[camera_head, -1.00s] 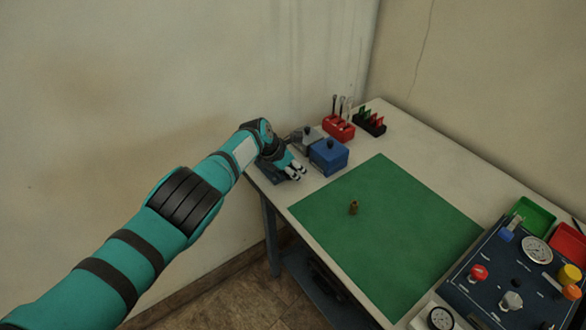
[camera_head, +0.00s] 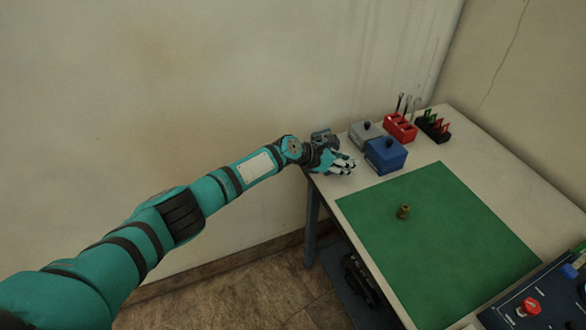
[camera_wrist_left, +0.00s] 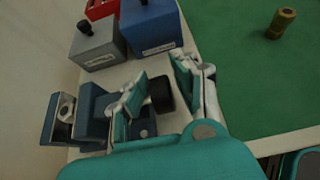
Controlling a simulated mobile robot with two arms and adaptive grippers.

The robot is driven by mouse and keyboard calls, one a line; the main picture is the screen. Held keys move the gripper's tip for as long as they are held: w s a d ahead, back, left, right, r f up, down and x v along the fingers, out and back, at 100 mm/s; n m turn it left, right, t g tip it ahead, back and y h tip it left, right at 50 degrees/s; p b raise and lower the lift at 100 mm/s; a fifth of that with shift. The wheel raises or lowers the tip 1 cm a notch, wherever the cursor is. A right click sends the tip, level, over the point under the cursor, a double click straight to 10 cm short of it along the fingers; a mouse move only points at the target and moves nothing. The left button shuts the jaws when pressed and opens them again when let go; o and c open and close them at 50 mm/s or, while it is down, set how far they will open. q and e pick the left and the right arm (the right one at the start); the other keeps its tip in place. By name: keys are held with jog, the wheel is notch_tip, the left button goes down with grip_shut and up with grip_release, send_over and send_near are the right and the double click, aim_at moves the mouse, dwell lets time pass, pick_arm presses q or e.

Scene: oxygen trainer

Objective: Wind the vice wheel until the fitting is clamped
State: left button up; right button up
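A dark blue vice (camera_wrist_left: 88,112) stands at the table's left corner in the left wrist view. A pale block with a round mark (camera_wrist_left: 64,108) shows at its left end; I cannot tell whether it is a jaw or a held part. A dark round wheel (camera_wrist_left: 161,94) is at the vice's right end. My left gripper (camera_wrist_left: 162,68) is open, one finger on either side of the wheel; contact is unclear. In the head view my left gripper (camera_head: 346,163) hides most of the vice. A brass fitting (camera_head: 403,212) stands upright on the green mat, also in the wrist view (camera_wrist_left: 280,24).
A blue box (camera_head: 386,157) and a grey box (camera_head: 366,135) with black knobs stand close behind the gripper. Red (camera_head: 400,128) and black (camera_head: 432,127) tool racks are farther back. The green mat (camera_head: 440,255) is otherwise clear. A control panel (camera_head: 535,300) is at lower right.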

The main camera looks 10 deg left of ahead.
pick_arm(q)
jog(key=shift+a+f+t+h+b, duration=0.15)
jog(key=shift+f+t+h+b, duration=0.3)
jog(key=shift+b, duration=2.75)
jog(key=shift+s+a+r+b, duration=0.1)
jog(key=shift+r+b, duration=0.2)
jog(key=shift+b, duration=0.05)
jog(key=p+v, duration=0.2)
jog(key=v, duration=0.3)
jog(key=shift+r, duration=0.25)
jog(key=v, duration=1.2)
jog(key=shift+p, duration=0.4)
jog(key=shift+a+f, duration=0.1)
jog(key=shift+f, duration=0.05)
